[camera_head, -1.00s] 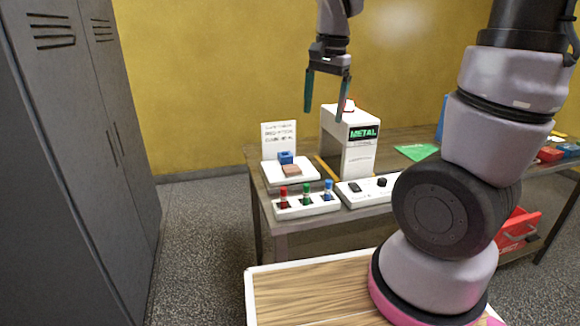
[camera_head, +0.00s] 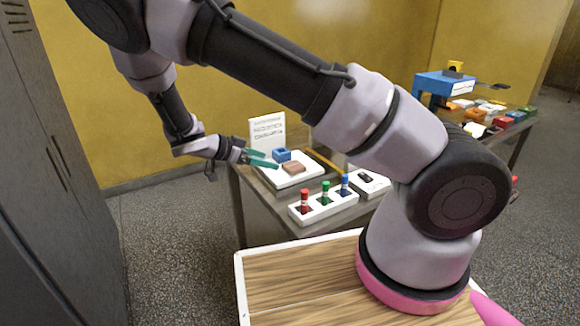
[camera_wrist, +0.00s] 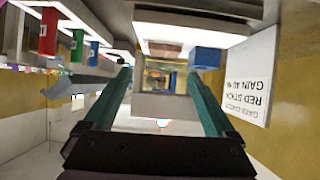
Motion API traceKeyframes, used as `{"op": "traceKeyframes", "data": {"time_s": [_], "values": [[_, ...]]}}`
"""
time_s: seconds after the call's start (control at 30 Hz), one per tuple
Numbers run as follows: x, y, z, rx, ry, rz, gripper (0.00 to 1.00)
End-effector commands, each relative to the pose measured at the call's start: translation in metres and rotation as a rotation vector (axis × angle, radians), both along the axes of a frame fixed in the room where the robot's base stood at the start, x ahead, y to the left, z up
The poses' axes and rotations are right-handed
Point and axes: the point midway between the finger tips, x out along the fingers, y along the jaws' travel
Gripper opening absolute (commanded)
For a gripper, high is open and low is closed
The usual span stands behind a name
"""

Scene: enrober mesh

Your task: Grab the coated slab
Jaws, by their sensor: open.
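A small brown slab (camera_head: 293,168) lies on a white tray (camera_head: 305,178) at the far left of the bench, in front of a blue block (camera_head: 281,155). My gripper (camera_head: 271,160) is at the tray's left edge, low and roughly level, with its teal fingers pointing right towards the slab. The fingers are open and empty. The wrist view is upside down; the blue block (camera_wrist: 207,58) shows beyond the fingertip on the right. The spread fingers (camera_wrist: 160,75) frame a brownish patch under the tray edge, too unclear to confirm as the slab.
A printed sign (camera_head: 267,133) stands behind the tray. A white holder (camera_head: 325,206) with red, green and blue sticks stands in front of it. A white control box (camera_head: 369,183) is to its right. A blue machine (camera_head: 445,84) and coloured blocks are at the far right.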

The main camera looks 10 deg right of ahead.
Motion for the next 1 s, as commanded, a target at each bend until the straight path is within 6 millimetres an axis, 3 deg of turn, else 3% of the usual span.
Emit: {"op": "traceKeyframes", "data": {"time_s": [0.57,0.8,1.0], "values": [[0.019,-0.05,-0.031,-0.013,-0.019,0.004,0.9],[0.031,-0.079,-0.046,-0.013,-0.019,0.003,0.9],[0.034,-0.089,-0.051,-0.012,-0.019,0.005,0.9]]}}
